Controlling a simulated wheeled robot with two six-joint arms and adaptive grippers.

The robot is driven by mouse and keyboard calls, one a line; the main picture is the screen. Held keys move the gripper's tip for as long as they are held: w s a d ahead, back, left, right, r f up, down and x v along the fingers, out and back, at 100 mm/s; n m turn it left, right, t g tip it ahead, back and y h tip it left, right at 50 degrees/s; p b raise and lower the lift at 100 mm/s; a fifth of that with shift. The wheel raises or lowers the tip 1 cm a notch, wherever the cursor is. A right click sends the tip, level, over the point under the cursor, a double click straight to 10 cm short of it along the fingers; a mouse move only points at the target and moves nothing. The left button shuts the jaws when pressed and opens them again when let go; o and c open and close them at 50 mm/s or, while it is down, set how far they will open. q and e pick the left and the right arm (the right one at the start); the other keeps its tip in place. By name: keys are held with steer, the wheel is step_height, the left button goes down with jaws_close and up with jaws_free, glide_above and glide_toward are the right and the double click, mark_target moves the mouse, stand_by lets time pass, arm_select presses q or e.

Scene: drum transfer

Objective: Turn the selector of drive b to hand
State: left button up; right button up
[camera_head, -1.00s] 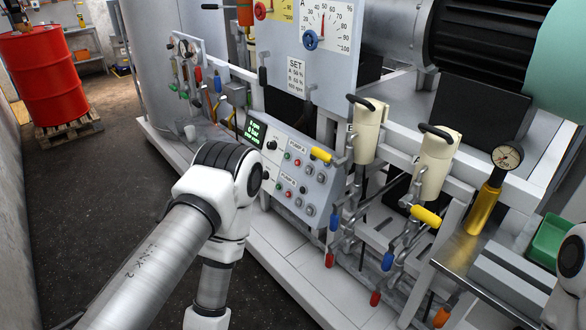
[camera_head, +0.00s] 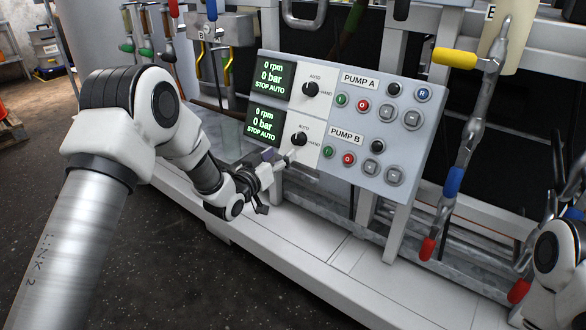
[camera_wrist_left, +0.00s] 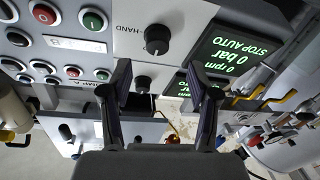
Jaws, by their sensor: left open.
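The drive b selector (camera_head: 299,139) is a round black knob beside the lower display (camera_head: 265,130), which reads 0 rpm, 0 bar, STOP AUTO. AUTO is printed above the knob and HAND to its right. In the left wrist view the panel appears upside down, with this knob (camera_wrist_left: 157,38) beyond the fingertips. My left gripper (camera_head: 283,163) is open just below and left of the knob. In the left wrist view its two dark fingers (camera_wrist_left: 159,70) are spread, with nothing held. Contact with the knob cannot be told. My right gripper is not visible.
The similar pump A selector (camera_head: 310,90) sits above, beside its own STOP AUTO display (camera_head: 273,78). Several push buttons (camera_head: 347,159) lie to the right. Pipework with a yellow-handled valve (camera_head: 456,58) stands right of the panel. A pale plinth (camera_head: 330,250) runs below.

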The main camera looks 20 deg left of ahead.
mark_target(296, 141)
arm_select(q)
steer(key=b+x, duration=0.2)
steer(key=x, duration=0.5)
steer(key=shift+s+d, duration=0.1)
steer(key=shift+d, duration=0.05)
steer(key=shift+w+d+r, duration=0.1)
steer(key=shift+w+r, duration=0.05)
steer(key=shift+w, duration=0.15)
jaws_close()
